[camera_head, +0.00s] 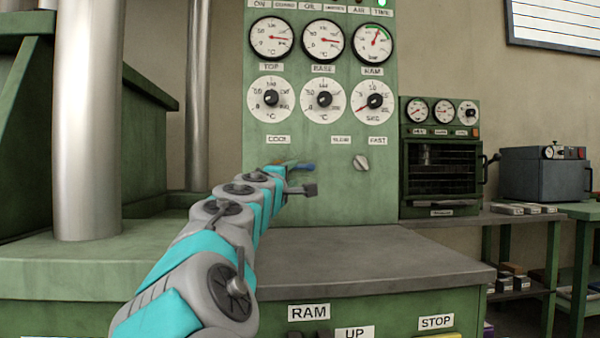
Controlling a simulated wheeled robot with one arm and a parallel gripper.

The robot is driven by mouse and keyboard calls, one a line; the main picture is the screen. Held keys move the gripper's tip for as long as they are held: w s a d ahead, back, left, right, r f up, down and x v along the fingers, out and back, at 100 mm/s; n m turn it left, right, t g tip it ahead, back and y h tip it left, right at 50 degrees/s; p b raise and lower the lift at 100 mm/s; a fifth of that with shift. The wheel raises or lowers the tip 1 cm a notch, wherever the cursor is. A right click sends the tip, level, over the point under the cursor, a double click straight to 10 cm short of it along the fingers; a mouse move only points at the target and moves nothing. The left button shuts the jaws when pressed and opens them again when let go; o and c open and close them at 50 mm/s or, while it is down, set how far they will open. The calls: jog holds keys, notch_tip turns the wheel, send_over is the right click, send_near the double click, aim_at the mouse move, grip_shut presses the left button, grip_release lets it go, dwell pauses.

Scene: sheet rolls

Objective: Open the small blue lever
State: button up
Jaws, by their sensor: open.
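The small blue lever (305,168) sticks out low on the green control panel, below and right of the "COOL" label. Its left part is hard to make out behind the end of my arm. My arm, grey and turquoise, reaches up from the bottom toward the panel. My gripper (298,188), dark grey and small in view, is at the arm's far end, just below and left of the lever's tip in the picture. It looks open. I cannot tell whether it touches the lever, and its fingers are partly hidden by the wrist.
The panel (230,215) carries several dials (323,40) and a pale rotary knob (361,162) right of the lever. A grey worktop (370,255) lies below. A steel column (88,120) stands at left. A green oven (440,165) and a grey box (545,175) stand at right.

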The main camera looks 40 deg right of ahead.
aim_at(301, 167)
jog(key=shift+p+x, duration=0.35)
jog(key=shift+x, duration=3.3)
grip_shut()
